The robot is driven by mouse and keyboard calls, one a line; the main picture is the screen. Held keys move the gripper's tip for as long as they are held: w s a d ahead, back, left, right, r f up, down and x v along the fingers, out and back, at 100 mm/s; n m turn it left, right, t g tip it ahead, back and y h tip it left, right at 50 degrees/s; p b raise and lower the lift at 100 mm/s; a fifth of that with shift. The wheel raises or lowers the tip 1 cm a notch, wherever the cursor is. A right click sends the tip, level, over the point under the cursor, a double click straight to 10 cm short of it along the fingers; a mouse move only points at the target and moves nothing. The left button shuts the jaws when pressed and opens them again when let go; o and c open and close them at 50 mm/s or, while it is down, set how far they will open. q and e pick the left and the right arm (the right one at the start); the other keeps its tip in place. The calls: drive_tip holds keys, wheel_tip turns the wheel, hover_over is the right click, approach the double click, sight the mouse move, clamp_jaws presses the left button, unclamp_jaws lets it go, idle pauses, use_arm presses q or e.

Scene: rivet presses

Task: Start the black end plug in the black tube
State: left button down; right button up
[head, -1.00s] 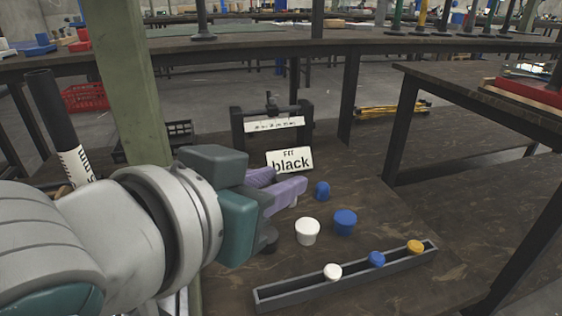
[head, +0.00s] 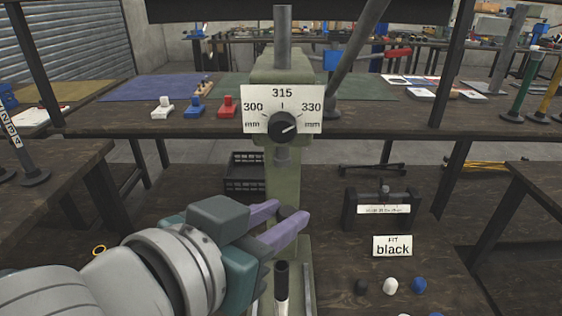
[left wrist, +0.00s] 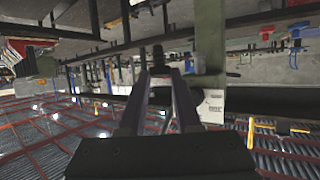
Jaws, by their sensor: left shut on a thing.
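My left gripper (head: 282,222) comes in from the left, its purple fingers shut on a small dark piece, the black end plug (head: 291,211). The plug also shows dark between the fingertips in the left wrist view (left wrist: 158,56). The black tube (head: 281,277) stands upright at the bottom middle of the head view, with a white label low on it. The plug appears above the tube's top end in the picture and apart from it; the exact depth between them cannot be told. My right gripper is not in view.
A green press column (head: 283,170) with a dial (head: 283,126) stands behind the gripper. A black crate (head: 245,172) lies behind.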

use_arm(q)
drive_tip(key=shift+a+r, duration=0.35)
drive_tip(key=shift+r, duration=0.1)
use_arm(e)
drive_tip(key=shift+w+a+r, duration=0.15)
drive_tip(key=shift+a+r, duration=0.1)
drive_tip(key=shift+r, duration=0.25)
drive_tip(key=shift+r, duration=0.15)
use_arm(q)
wheel_tip(320, 180, down, 6)
drive_tip(key=b, duration=0.3)
drive_tip(key=shift+b, duration=0.3)
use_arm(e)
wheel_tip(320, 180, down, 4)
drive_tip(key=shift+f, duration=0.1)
use_arm(q)
drive_tip(key=shift+r+p, duration=0.15)
drive_tip(key=shift+p, duration=0.55)
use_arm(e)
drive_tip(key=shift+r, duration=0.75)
